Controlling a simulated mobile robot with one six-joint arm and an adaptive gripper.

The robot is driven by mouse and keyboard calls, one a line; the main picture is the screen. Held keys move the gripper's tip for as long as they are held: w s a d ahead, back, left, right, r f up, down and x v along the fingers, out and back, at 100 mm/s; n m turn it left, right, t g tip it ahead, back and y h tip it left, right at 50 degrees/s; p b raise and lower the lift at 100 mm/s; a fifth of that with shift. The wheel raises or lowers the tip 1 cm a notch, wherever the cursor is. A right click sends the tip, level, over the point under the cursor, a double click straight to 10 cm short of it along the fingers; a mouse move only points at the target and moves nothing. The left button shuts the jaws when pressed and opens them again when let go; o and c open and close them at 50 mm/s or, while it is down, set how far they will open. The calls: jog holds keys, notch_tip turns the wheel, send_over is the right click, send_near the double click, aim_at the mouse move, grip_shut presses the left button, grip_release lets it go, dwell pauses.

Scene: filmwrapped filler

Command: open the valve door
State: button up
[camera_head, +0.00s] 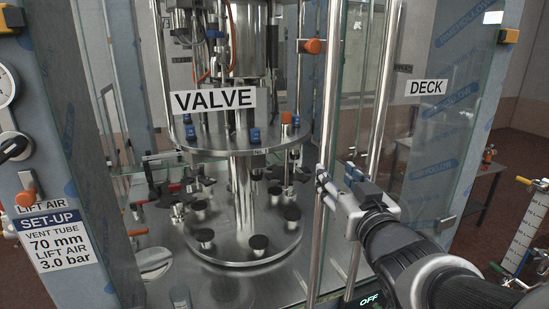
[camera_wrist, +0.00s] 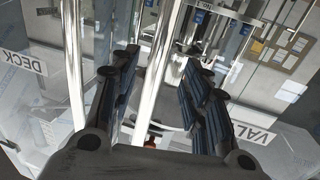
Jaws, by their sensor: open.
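The valve door is a clear glass pane with a white VALVE label (camera_head: 213,99) across the front of the machine; it appears shut. Its upright steel handle bar (camera_head: 328,110) runs along the door's right side. My gripper (camera_head: 336,178) is open and empty at the lower part of this bar. In the wrist view, the bar (camera_wrist: 156,75) runs between my two spread fingers (camera_wrist: 160,80), with gaps to both sides. The VALVE label (camera_wrist: 252,131) shows at right there. I cannot tell exactly how deep the bar sits between the fingers.
A second upright bar (camera_head: 384,95) stands close to the right, beside the glass with the DECK label (camera_head: 427,87). A steel turntable (camera_head: 243,236) with several black pads is behind the glass. A post with a set-up sign (camera_head: 62,241) stands left. An orange knob (camera_head: 312,46) sits high.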

aim_at(326, 164)
jog(key=w, duration=0.5)
jog(key=w+a, duration=0.1)
jog(key=w, duration=0.2)
jog(key=shift+w+p, duration=0.25)
jog(key=shift+p, duration=0.1)
jog(key=shift+c, duration=0.6)
grip_shut()
